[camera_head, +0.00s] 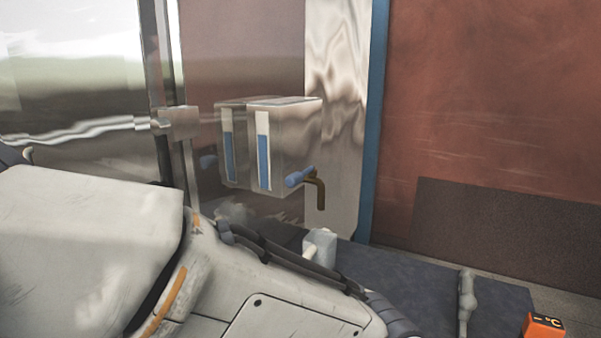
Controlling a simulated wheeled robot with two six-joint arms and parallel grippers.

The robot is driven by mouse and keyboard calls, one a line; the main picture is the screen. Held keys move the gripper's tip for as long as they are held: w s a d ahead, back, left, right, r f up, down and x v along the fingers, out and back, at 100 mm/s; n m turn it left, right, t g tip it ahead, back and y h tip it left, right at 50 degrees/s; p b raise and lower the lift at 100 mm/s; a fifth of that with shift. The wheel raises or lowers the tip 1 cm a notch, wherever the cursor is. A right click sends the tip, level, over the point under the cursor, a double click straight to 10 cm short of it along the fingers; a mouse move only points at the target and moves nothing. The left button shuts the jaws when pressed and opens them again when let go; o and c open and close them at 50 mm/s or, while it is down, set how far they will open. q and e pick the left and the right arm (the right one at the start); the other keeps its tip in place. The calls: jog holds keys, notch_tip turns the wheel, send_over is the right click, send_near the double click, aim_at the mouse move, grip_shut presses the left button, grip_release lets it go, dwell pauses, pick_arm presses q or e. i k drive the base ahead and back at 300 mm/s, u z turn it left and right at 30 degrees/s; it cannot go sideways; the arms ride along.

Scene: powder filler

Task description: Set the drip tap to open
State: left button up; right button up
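The drip tap (319,191) is a brown, downward-bent spout on the lower right side of a metallic box (290,150). A blue handle (298,177) sits at the tap and points to the left and slightly down. I cannot tell from this view whether the tap is open or closed. The box has a white gauge strip with a blue column (264,160) on its front. A large white arm link of mine fills the lower left, below and in front of the box. Neither of my grippers shows.
A shiny metal panel behind the box mirrors it. A small pale block (320,246) stands on the dark surface (400,280) below the tap. A grey lever-like piece (466,298) and an orange unit marked °C (543,326) are at the lower right.

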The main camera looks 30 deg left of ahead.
aim_at(295, 178)
jog(key=z, duration=0.7)
jog(key=k, duration=0.8)
jog(key=u, duration=0.7)
jog(key=i, duration=0.5)
jog(key=u, duration=0.05)
